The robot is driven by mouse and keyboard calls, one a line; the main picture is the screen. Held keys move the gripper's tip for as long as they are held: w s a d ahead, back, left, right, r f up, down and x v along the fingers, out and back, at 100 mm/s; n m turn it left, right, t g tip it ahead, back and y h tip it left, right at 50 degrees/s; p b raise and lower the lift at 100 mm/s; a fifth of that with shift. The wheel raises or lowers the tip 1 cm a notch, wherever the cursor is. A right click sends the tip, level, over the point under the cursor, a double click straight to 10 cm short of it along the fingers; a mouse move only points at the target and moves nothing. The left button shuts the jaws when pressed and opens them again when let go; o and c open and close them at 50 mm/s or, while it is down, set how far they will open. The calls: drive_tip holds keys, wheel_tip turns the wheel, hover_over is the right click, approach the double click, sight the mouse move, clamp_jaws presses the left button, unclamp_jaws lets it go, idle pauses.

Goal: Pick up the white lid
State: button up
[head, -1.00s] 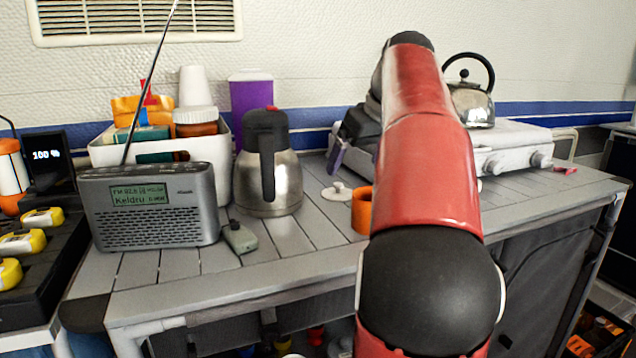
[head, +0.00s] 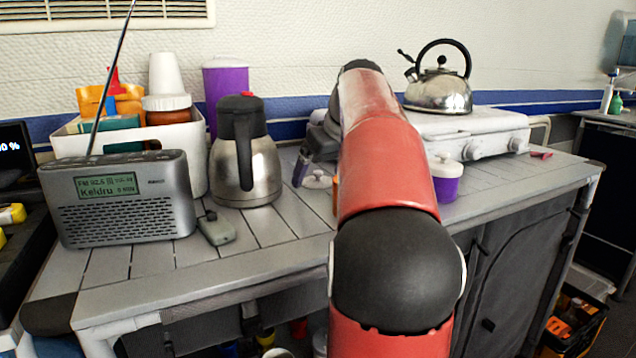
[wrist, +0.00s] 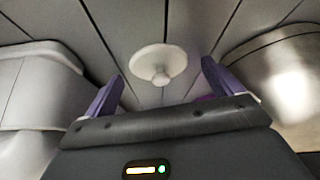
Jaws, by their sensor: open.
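The white lid (head: 317,181) lies flat on the grey slatted counter, between the steel jug and my arm. It is round with a small knob on top. It also shows in the wrist view (wrist: 158,62), knob facing the camera. My gripper (wrist: 161,76) is open, with its two purple fingers to either side of the lid in the picture and nothing between them touching it. In the head view one purple finger (head: 300,169) shows just left of the lid; my arm hides most of the gripper.
The steel jug (head: 245,165) stands left of the lid. The white stove (head: 490,133) with a kettle (head: 438,92) is behind my arm. A purple pot with its own white lid (head: 446,166) stands right. An orange mug (head: 336,190) is mostly hidden. A radio (head: 118,200) stands left.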

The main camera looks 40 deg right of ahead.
drive_tip(key=c, duration=1)
drive_tip(key=shift+c, duration=0.2)
drive_tip(key=shift+r, duration=0.15)
